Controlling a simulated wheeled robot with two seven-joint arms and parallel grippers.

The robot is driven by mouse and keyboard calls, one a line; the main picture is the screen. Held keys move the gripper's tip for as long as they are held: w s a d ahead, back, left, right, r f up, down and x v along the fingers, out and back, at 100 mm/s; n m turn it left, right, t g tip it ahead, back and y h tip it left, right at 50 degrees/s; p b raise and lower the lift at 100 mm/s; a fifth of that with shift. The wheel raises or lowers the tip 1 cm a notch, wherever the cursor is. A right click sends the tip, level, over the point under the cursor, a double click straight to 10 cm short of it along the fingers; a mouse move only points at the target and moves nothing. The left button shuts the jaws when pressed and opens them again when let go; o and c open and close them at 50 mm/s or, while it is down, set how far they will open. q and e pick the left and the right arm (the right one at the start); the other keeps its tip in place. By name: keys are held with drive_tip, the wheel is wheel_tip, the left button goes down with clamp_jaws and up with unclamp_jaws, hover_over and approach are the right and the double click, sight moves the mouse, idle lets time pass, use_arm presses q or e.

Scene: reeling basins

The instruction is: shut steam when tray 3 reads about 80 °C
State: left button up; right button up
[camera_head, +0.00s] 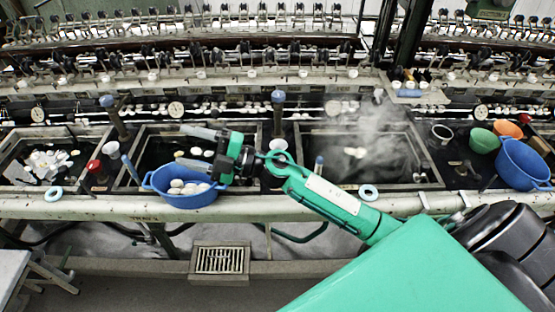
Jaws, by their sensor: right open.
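My right gripper (190,147) reaches in from the lower right over the middle basin (128,178). Its fingers point left, apart and empty, just above a blue bowl of cocoons. Steam (370,130) rises from the right basin (432,165), where a few pale cocoons float. Round dials stand behind the basins: a left one (38,114), a middle one (176,109), a right one (333,108) and a far-right one (481,112). Their readings are too small to tell. Which basin is tray 3, and which handle is its steam valve, I cannot tell. My left gripper is not in view.
The blue bowl (180,200) sits at the front rim. Blue-topped posts (107,101) (278,96) and a red-topped fitting (94,166) rise between basins. A large blue basin (523,165) stands at the right. A floor grate (220,260) lies below.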

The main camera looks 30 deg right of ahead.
drive_tip(key=d+f+n+g+h, duration=0.5)
drive_tip(key=f+n+g+h, duration=0.3)
drive_tip(key=n+g, duration=0.25)
drive_tip(key=w+d+r+m+g+h, duration=0.15)
drive_tip(key=d+h, duration=0.35)
drive_tip(key=d, duration=0.5)
drive_tip(key=w+d+r+m+g+h, duration=0.15)
drive_tip(key=d+h, duration=0.25)
drive_tip(key=d, duration=0.5)
drive_tip(key=shift+m+t, duration=0.25)
drive_tip(key=shift+t, duration=0.2)
drive_tip(key=f+p, duration=0.1)
drive_tip(key=f, duration=0.6)
drive_tip(key=f+p, duration=0.2)
drive_tip(key=f, duration=0.5)
drive_tip(key=shift+s+f, duration=0.2)
drive_tip(key=shift+f, duration=0.05)
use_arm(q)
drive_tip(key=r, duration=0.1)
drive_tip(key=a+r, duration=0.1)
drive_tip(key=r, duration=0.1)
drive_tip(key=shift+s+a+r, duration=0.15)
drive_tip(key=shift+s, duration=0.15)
use_arm(e)
drive_tip(key=c, duration=1)
